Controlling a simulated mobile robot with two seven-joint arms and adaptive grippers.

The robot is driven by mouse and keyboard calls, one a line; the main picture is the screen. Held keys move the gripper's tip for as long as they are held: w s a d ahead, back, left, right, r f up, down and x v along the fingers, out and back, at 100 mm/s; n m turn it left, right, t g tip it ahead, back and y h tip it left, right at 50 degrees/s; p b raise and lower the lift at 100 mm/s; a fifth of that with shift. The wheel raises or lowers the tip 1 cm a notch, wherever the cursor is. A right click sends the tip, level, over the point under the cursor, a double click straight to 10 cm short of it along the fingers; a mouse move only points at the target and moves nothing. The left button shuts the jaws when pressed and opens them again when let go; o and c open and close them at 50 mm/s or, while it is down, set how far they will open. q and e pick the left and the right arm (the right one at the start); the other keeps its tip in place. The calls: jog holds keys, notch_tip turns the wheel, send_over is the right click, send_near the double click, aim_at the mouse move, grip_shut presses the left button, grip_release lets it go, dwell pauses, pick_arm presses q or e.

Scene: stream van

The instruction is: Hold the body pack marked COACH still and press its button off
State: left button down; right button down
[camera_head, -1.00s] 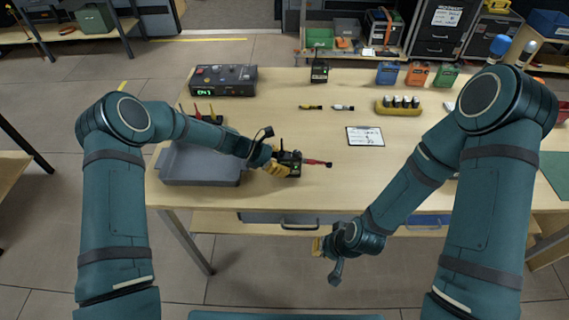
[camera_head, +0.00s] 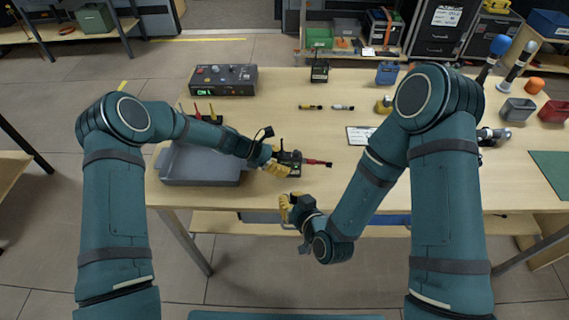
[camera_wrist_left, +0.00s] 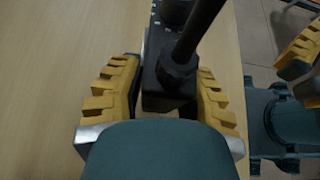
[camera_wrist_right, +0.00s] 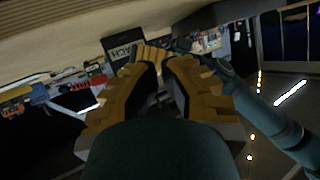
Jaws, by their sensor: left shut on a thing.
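The black body pack (camera_head: 291,158) with a stubby antenna is at the table's front edge. The button cannot be made out. My right gripper (camera_head: 288,206) is apart from the pack, just in front of the table edge and below it in the head view. Its yellow fingertips (camera_wrist_right: 161,66) look closed together, with nothing between them.
A grey tray (camera_head: 200,181) lies left of the pack. A red-tipped cable or pen (camera_head: 318,162) lies right of it. The middle of the table is mostly clear.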

aim_at(296, 164)
pick_arm(q)
jog(key=shift+s+f, duration=0.1)
jog(key=shift+f, duration=0.05)
pick_arm(e)
jog(key=shift+w, duration=4.05)
jog(key=c, duration=1.7)
grip_release()
grip_shut()
jog(key=shift+w, duration=0.15)
jog(key=shift+w, duration=0.3)
